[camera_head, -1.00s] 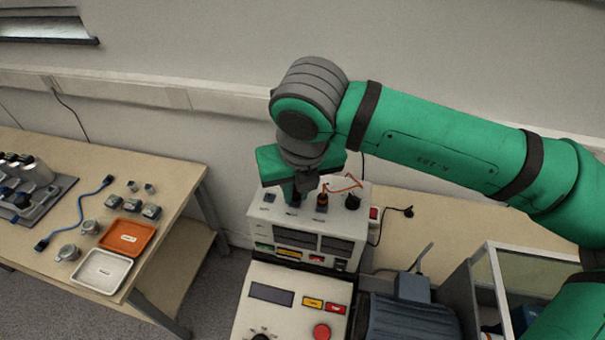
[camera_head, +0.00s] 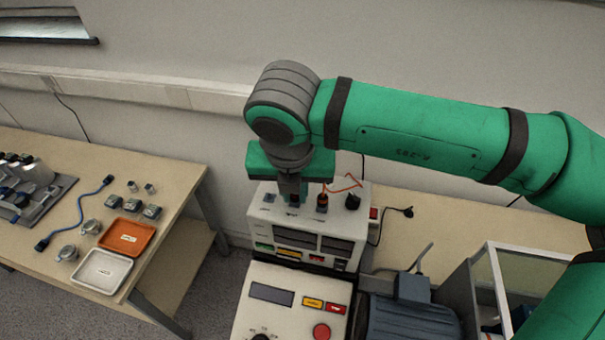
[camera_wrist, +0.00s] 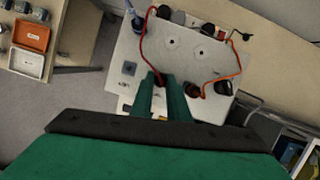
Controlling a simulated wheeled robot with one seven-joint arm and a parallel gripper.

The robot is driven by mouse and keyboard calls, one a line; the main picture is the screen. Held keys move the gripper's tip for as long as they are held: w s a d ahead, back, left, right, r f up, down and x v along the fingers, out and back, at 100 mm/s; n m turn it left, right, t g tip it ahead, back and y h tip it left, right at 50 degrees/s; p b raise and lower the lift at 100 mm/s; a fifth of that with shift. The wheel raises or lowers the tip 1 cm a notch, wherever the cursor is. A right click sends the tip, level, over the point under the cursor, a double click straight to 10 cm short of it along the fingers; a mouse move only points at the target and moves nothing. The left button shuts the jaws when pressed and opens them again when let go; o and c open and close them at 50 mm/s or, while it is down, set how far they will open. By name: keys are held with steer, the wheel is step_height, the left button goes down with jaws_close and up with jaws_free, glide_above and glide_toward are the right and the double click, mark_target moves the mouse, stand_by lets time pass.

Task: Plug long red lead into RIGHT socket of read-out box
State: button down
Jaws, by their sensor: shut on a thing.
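The white read-out box (camera_head: 312,222) stands below my gripper (camera_head: 293,192), and its top also shows in the wrist view (camera_wrist: 185,60). My gripper is shut on the plug end of a red lead, pointing down over the second position from the left in the top row. In the wrist view the red lead (camera_wrist: 142,42) runs from the box's far edge to between my fingers (camera_wrist: 166,98). The plug is mostly hidden, and I cannot tell whether it is seated in a socket.
An orange-red lead (camera_head: 345,185) loops between positions to the right of my gripper, close to it. A control panel (camera_head: 292,305) with a red button stands in front. A motor (camera_head: 408,315) is at right. The left table (camera_head: 175,195) holds trays and small parts.

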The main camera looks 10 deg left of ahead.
stand_by(0.3)
steer(key=m+h, duration=0.1)
steer(key=m, duration=0.3)
steer(key=shift+a, duration=0.15)
steer(key=m+h, duration=0.1)
steer(key=m, duration=0.3)
steer(key=shift+a, duration=0.15)
steer(key=c, duration=1.6)
jaws_free()
steer(key=shift+r, duration=0.1)
steer(key=shift+v, duration=2.4)
steer(key=shift+w, duration=0.15)
